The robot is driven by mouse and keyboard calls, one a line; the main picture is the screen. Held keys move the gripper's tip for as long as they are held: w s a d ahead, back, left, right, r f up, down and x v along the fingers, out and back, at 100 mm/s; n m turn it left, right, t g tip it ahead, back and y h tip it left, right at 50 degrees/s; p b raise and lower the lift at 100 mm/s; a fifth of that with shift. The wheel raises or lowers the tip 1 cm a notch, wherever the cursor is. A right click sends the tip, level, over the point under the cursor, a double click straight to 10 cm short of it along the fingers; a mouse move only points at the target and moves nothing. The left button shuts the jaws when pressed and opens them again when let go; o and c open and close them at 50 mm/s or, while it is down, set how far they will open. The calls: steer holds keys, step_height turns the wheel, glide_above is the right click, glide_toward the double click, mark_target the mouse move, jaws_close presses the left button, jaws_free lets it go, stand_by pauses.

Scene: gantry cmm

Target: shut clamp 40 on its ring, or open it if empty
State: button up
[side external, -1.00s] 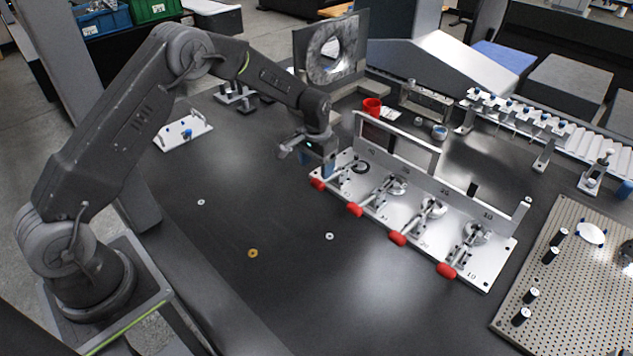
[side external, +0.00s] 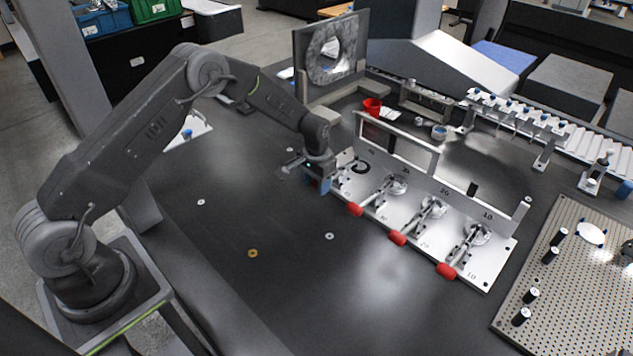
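Clamp 40 is the leftmost clamp on the white fixture plate (side external: 420,236). My gripper (side external: 317,187) is low at the plate's left front corner, where this clamp's red handle is, and hides the handle and most of the clamp. A dark ring (side external: 361,167) lies on the plate just behind and right of my gripper. Whether the clamp's arm presses on that ring is hidden. Whether my fingers are open or shut on the handle does not show.
Three more clamps with red handles (side external: 355,209) (side external: 397,239) (side external: 446,271) stand to the right on the same plate. An upright panel (side external: 455,187) runs along its back. A red cup (side external: 372,107) stands behind. The dark table in front is mostly clear, with several small washers.

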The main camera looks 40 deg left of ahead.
steer(key=c, duration=0.8)
steer(key=shift+w+r+g, duration=0.5)
steer(key=shift+r+g, duration=0.35)
steer(key=shift+g, duration=0.3)
steer(key=shift+w+r+g, duration=0.45)
steer(key=shift+r+g, duration=0.35)
steer(key=shift+g, duration=0.35)
steer(key=shift+c, duration=0.2)
steer(key=o, duration=1.3)
steer(key=shift+r, duration=0.1)
steer(key=v, duration=0.5)
steer(key=shift+r, duration=0.2)
step_height(320, 180, up, 6)
steer(key=shift+r, duration=0.25)
